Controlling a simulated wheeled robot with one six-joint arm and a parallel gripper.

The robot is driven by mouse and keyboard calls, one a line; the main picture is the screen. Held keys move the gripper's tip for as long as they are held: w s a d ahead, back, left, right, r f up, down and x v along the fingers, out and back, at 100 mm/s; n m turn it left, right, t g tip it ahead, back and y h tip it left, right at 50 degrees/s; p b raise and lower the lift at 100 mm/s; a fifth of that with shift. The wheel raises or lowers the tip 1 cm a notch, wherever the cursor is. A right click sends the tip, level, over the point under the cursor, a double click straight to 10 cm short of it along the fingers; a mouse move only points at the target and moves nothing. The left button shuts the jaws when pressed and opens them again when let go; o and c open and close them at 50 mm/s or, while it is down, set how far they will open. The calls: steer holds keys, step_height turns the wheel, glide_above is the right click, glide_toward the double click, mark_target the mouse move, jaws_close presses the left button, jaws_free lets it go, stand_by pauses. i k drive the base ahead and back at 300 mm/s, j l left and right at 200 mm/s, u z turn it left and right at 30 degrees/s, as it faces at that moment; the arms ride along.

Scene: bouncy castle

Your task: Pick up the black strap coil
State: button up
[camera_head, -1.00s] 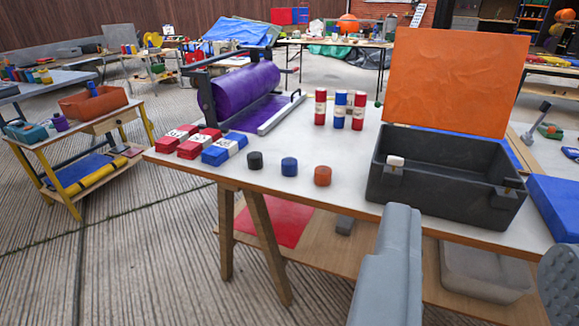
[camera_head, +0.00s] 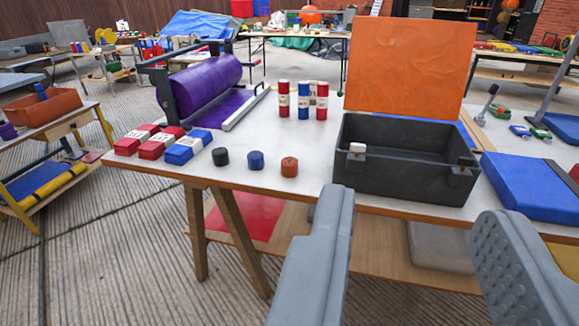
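The black strap coil (camera_head: 220,156) is a small dark cylinder on the white table (camera_head: 240,186), near its front edge. It is the left one in a row with a blue coil (camera_head: 256,160) and an orange coil (camera_head: 289,167). My gripper (camera_head: 415,225) is at the lower right, in front of the table. Its two grey fingers are wide apart with nothing between them. It is to the right of the black coil and apart from it.
A dark grey case (camera_head: 400,165) with an orange lid stands right of the coils. Red and blue labelled packs (camera_head: 183,148) lie to the left. Red and blue cylinders (camera_head: 303,100) stand behind. A purple roll (camera_head: 200,85) sits at the back left. A blue slab (camera_head: 530,187) lies at right.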

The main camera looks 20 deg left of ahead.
mark_target(220, 154)
steer(key=i+j, duration=0.9)
steer(key=j+u, duration=0.05)
